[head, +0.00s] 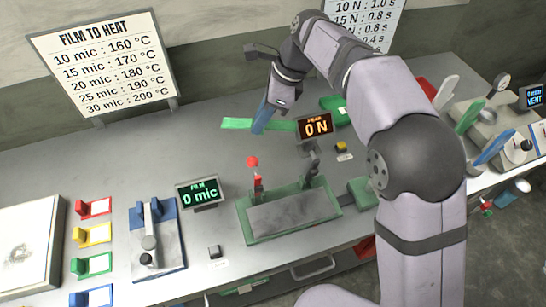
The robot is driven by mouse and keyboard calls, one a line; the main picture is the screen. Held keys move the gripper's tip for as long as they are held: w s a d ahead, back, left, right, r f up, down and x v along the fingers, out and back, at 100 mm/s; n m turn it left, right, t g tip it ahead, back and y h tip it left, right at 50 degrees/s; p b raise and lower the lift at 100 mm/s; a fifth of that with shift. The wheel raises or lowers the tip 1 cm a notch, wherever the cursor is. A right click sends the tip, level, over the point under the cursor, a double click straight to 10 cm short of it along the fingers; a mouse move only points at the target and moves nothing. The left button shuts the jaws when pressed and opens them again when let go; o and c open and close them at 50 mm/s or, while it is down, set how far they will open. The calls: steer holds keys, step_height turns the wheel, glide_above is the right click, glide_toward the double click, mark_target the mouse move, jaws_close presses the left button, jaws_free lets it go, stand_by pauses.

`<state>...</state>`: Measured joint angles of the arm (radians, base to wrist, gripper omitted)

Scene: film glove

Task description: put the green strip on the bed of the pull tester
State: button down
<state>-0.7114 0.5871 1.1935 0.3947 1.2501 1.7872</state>
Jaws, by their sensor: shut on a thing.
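The green strip (237,124) is a long, flat light-green piece, held level above the back of the bench. My gripper (262,122), with blue fingers, is shut on it near its middle; the fingers hide part of the strip. What looks like the pull tester (245,230) is a green-framed device at front centre with a bare grey bed (290,213). A red-knobbed post and a dark clamp stand at its back edge. The strip is behind this bed, apart from it. A display (315,126) reading 0 N stands behind the device.
A blue gauge (158,240) and a display (198,192) reading 0 mic stand left of the tester. Coloured clips (95,208) line the left side. The bench left of the strip is clear.

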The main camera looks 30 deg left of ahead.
step_height(320, 180, down, 18)
steer(key=p, duration=0.4)
steer(key=shift+r+p, duration=0.1)
steer(key=shift+p, duration=0.2)
steer(key=shift+f, duration=0.2)
steer(key=c, duration=1.7)
jaws_free()
steer(key=shift+r, duration=0.15)
steer(key=b+v, duration=0.3)
steer(key=v, duration=0.8)
steer(key=shift+o, duration=0.6)
steer(key=shift+d+r, duration=0.2)
steer(key=shift+r, duration=0.35)
